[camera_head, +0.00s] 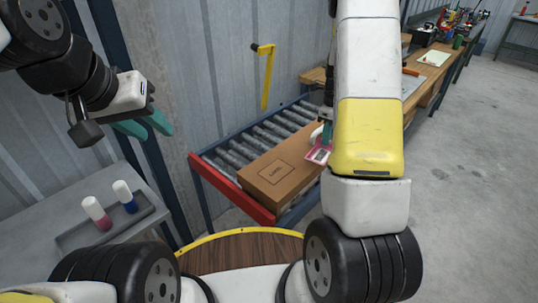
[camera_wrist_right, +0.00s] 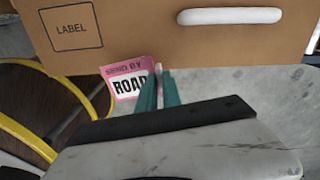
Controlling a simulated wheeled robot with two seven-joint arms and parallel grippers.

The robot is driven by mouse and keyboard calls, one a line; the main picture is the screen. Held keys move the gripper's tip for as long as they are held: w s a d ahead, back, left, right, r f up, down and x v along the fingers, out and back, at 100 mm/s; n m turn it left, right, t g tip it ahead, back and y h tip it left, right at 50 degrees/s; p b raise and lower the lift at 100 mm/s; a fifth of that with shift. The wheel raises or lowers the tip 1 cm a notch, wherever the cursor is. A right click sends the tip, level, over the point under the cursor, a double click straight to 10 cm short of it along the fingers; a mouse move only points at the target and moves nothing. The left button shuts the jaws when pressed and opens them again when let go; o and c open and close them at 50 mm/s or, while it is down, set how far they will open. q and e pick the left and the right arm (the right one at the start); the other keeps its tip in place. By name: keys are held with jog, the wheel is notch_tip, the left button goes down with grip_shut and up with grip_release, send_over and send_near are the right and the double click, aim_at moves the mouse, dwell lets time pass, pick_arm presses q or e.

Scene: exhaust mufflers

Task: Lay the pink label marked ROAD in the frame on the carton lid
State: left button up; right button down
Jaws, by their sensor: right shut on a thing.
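The pink label marked ROAD (camera_wrist_right: 128,84) is held at its right edge by my right gripper (camera_wrist_right: 159,84), whose teal fingers are shut on it. The label is slightly tilted and shows beside the carton's edge in the right wrist view. In the head view the label (camera_head: 319,155) shows at the carton's right side, while my right arm hides most of the gripper. The brown carton (camera_head: 296,177) lies on the roller conveyor. Its lid bears an outlined frame (camera_head: 276,173) with the printed word LABEL; the frame is bare. My left gripper (camera_head: 145,127) is open and empty at the upper left.
A grey tray (camera_head: 75,240) at lower left holds a pink-and-white bottle (camera_head: 97,213) and a blue-and-white bottle (camera_head: 124,196). A white rounded bar (camera_wrist_right: 230,15) is over the carton in the wrist view. The conveyor (camera_head: 262,136) has a red end bar (camera_head: 228,188).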

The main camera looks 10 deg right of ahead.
jog(key=shift+w+d+m, duration=0.1)
jog(key=shift+d+m, duration=0.35)
jog(key=shift+m, duration=0.55)
jog(key=a, duration=0.5)
jog(key=a+f, duration=0.1)
jog(key=a, duration=0.4)
jog(key=s+a, duration=0.1)
jog(key=a, duration=0.4)
jog(key=shift+s+a+f, duration=0.1)
jog(key=shift+a+f, duration=0.05)
jog(key=shift+f, duration=0.15)
jog(key=shift+a+f, duration=0.1)
jog(key=shift+f, duration=1.65)
jog(key=shift+f, duration=0.1)
jog(key=c, duration=1.5)
grip_release()
